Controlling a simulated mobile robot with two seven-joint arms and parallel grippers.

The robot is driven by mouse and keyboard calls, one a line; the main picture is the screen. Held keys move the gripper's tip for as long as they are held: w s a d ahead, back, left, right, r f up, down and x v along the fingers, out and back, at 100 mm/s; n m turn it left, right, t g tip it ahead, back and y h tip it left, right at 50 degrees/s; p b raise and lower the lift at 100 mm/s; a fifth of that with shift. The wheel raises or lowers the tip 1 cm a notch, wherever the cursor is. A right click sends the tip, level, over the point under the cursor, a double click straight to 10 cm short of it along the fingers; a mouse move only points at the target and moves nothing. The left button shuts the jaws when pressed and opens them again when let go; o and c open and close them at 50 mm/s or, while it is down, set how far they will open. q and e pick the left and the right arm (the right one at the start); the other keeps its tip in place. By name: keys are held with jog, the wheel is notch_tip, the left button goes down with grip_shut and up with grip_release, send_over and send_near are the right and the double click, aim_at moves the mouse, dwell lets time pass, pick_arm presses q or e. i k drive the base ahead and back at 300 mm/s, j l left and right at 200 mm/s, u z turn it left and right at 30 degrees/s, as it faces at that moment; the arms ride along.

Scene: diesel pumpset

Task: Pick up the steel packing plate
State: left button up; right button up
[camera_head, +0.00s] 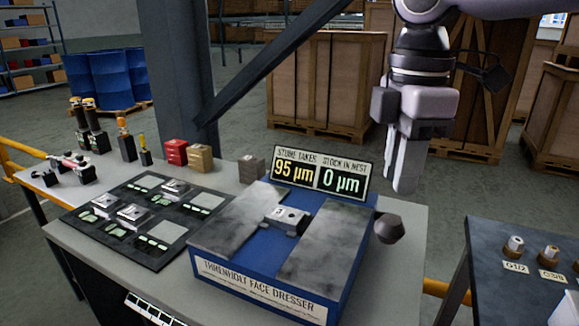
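Small steel-grey blocks lie on a dark mat (82,225) with several pale labelled fields: one at the back (174,187), one at the left (105,202) and one nearer the front (133,213). Another steel block (287,218) sits in the middle of the blue face dresser (255,290), between two grey slabs. I cannot tell which of these is the packing plate. My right gripper (402,185) hangs pointing down, behind and right of the dresser's display, apart from the blocks. Its fingers overlap in this view, with nothing visibly held. My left gripper is out of view.
The dresser's display (318,174) reads 95 µm and 0 µm. A dark knob (388,228) juts out at its right. Red (176,152), tan (199,158) and grey (251,168) blocks stand at the bench's back. A dark table (500,285) with fittings is at the right.

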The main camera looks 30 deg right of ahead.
aim_at(287, 218)
jog(key=k+j, duration=0.75)
jog(key=j, duration=0.2)
